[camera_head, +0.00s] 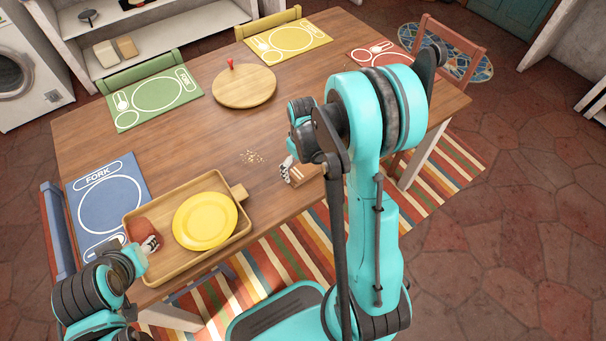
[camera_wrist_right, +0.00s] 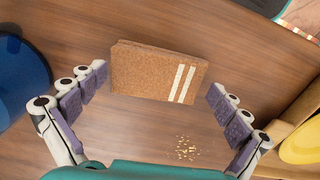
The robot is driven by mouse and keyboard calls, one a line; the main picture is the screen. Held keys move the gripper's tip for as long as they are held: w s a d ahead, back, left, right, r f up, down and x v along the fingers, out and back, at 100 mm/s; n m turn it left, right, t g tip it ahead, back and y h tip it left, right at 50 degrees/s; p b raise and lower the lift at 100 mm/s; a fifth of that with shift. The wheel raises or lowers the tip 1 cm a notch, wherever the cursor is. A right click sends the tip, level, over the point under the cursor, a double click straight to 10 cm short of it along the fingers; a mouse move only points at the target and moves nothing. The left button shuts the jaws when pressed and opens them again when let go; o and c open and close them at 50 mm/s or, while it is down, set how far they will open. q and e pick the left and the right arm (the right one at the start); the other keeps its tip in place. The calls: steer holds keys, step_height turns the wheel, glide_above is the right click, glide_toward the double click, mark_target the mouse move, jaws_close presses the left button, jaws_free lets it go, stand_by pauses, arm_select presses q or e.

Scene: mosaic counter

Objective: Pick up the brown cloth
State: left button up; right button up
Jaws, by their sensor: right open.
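The brown cloth (camera_wrist_right: 155,72), a folded block with two pale stripes at one end, lies on the wooden table in the right wrist view. In the head view only part of the cloth (camera_head: 308,174) shows beside my right arm. My right gripper (camera_wrist_right: 158,100) is open, with its fingers to either side of the cloth and apart from it. In the head view the right gripper (camera_head: 287,170) is low over the table, partly hidden by my arm. My left gripper (camera_head: 150,244) is at the tray's left end, by a reddish-brown object (camera_head: 141,229); its grip is unclear.
A wooden tray (camera_head: 188,262) holds a yellow plate (camera_head: 205,221). Crumbs (camera_head: 252,157) lie on the table near the cloth. A round board (camera_head: 244,87) and several placemats lie farther off. A blue round object (camera_wrist_right: 20,78) stands left of the cloth in the wrist view.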

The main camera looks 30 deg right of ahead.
mark_target(303, 169)
steer(key=c, duration=0.8)
steer(key=shift+r, duration=0.3)
step_height(303, 169, up, 4)
steer(key=p, duration=0.2)
steer(key=shift+p, duration=0.3)
steer(key=s+r+p, duration=0.1)
steer(key=s+r, duration=0.1)
steer(key=s, duration=0.2)
steer(key=s+r+p, duration=0.1)
steer(key=s+r, duration=0.1)
steer(key=s, duration=0.2)
steer(key=s+r+p, duration=0.2)
steer(key=s, duration=0.1)
steer(key=shift+s+a+r, duration=0.2)
steer(key=shift+s+a, duration=0.2)
